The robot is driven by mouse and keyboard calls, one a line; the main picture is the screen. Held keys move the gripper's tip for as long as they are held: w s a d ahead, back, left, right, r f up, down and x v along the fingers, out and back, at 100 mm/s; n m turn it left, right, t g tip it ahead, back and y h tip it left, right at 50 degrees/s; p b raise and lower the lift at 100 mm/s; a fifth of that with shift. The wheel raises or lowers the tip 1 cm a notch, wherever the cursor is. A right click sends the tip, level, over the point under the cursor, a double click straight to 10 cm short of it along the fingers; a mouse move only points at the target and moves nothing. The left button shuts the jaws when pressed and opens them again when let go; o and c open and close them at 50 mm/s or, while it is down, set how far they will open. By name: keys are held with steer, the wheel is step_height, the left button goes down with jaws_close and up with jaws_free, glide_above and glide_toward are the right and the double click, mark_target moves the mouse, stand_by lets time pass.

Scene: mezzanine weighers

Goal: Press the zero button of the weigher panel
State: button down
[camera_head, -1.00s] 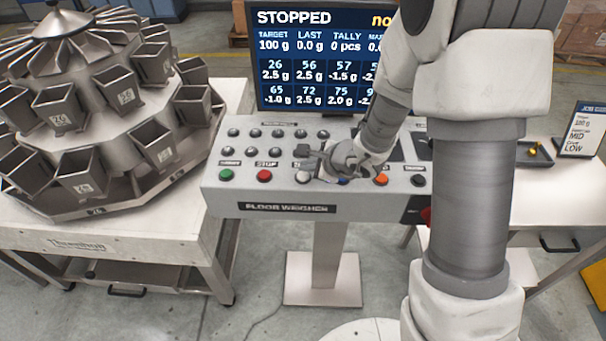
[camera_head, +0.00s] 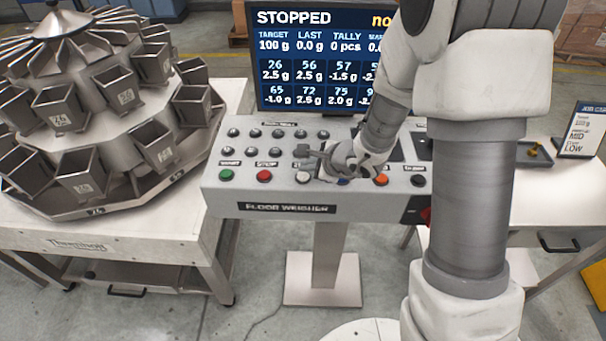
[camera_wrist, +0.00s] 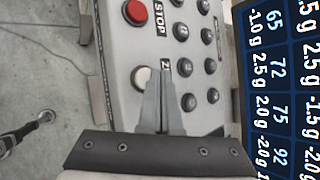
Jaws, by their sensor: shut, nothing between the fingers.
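The weigher panel (camera_head: 225,200) is a grey sloped console marked FLOOR WEIGHER on a pedestal. Its front row has a green, a red STOP (camera_wrist: 135,12), a white, a blue and an orange button, and a dark knob at the right. The white button (camera_head: 303,177) has a label starting with Z, mostly hidden by my fingers. My gripper (camera_head: 304,155) is shut and empty, low over the panel. In the wrist view its fingertips (camera_wrist: 161,72) appear just beside the white button (camera_wrist: 141,76), over its label. I cannot tell whether they touch the panel.
Rows of small dark buttons (camera_head: 278,133) lie behind the front row. The screen (camera_head: 310,60) reads STOPPED. A multi-bucket weigher (camera_head: 105,110) stands on a table at the left. A job card (camera_head: 580,130) stands on the right table, beside a dark tray.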

mark_target(307, 178)
steer(key=shift+f, duration=0.15)
steer(key=shift+f+b, duration=0.35)
steer(key=shift+b, duration=0.45)
steer(key=shift+f+b, duration=0.4)
steer(key=shift+b, duration=0.3)
stand_by(0.6)
stand_by(0.3)
steer(key=shift+r+p, duration=0.4)
steer(key=shift+r, duration=0.45)
steer(key=shift+r+p, duration=1.7)
steer(key=shift+r, duration=0.8)
